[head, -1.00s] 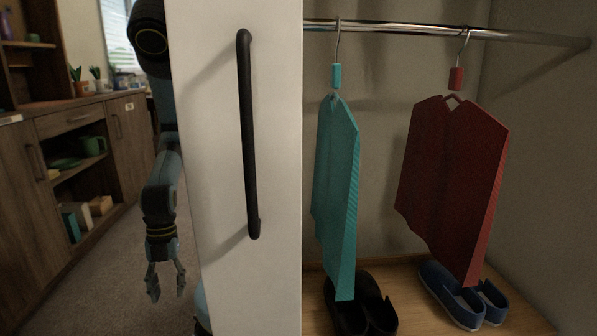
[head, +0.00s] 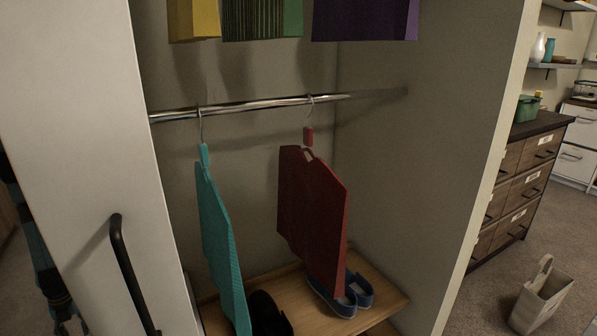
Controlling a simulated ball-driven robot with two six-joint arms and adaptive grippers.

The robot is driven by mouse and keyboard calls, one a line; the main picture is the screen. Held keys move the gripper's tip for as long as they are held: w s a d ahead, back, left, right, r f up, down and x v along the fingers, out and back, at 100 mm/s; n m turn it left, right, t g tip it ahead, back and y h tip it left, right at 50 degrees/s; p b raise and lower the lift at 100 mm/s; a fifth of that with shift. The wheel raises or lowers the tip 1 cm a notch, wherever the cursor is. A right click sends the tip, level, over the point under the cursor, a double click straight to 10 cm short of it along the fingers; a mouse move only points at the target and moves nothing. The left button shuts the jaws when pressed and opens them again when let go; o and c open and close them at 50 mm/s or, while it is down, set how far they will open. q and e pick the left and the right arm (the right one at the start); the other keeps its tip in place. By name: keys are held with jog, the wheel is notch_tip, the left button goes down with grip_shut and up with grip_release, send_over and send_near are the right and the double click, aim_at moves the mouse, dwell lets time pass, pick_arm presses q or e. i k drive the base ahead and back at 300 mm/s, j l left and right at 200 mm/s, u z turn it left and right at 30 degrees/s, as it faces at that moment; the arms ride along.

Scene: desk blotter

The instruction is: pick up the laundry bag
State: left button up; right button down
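A beige bag with an upright loop handle (head: 541,299), which looks like the laundry bag, stands on the carpet at the lower right of the head view. It is outside the closet, near the dark-topped drawer cabinet. My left gripper (head: 72,326) is at the bottom left edge, dark and cut off by the frame, so its opening is unclear. It is far from the bag, on the other side of the closet. My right gripper is not in view.
An open closet holds a teal garment (head: 221,245) and a red garment (head: 312,215) on a rail (head: 250,105), above shoes (head: 340,297). Its white door (head: 85,130) stands at left. A drawer cabinet (head: 520,185) is at right. Carpet (head: 500,280) around the bag looks clear.

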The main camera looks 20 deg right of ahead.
aim_at(539, 298)
jog(key=z, duration=2.35)
